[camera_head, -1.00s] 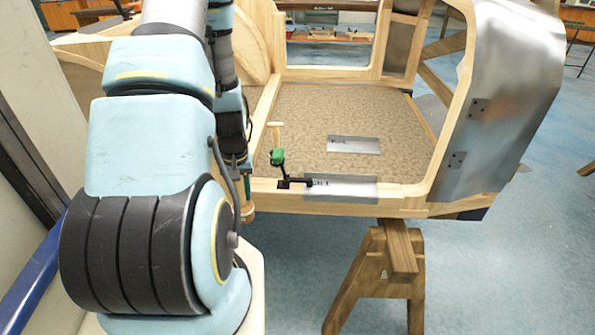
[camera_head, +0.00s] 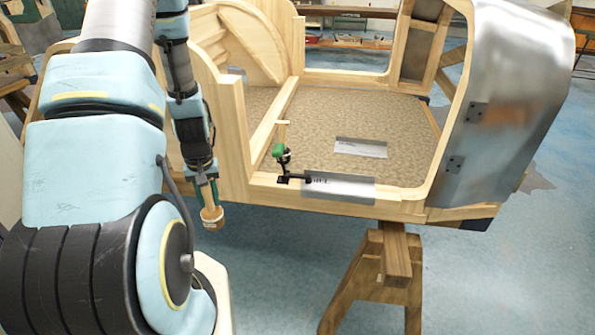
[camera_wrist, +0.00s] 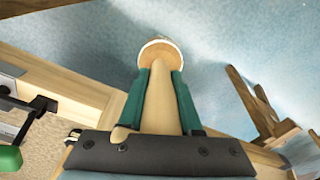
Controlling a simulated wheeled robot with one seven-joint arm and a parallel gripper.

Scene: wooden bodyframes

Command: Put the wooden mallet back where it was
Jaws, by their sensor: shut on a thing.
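The wooden mallet is in my gripper (camera_head: 206,193), whose green fingers are shut on its handle. In the head view its round head (camera_head: 212,217) hangs below the fingers, over the blue floor in front of the wooden frame. In the wrist view the mallet's pale handle (camera_wrist: 159,102) lies between the two green fingers (camera_wrist: 160,100), with the head beyond the fingertips. Part of the handle is hidden by the gripper. The mallet appears clear of the frame.
A black clamp with a green part (camera_head: 279,151) stands on the front rail, right of my gripper. A silver labelled plate (camera_head: 338,188) lies on that rail, another (camera_head: 360,148) on the carpeted floor panel (camera_head: 390,175). A wooden trestle (camera_head: 370,285) supports the frame. Open floor lies in front.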

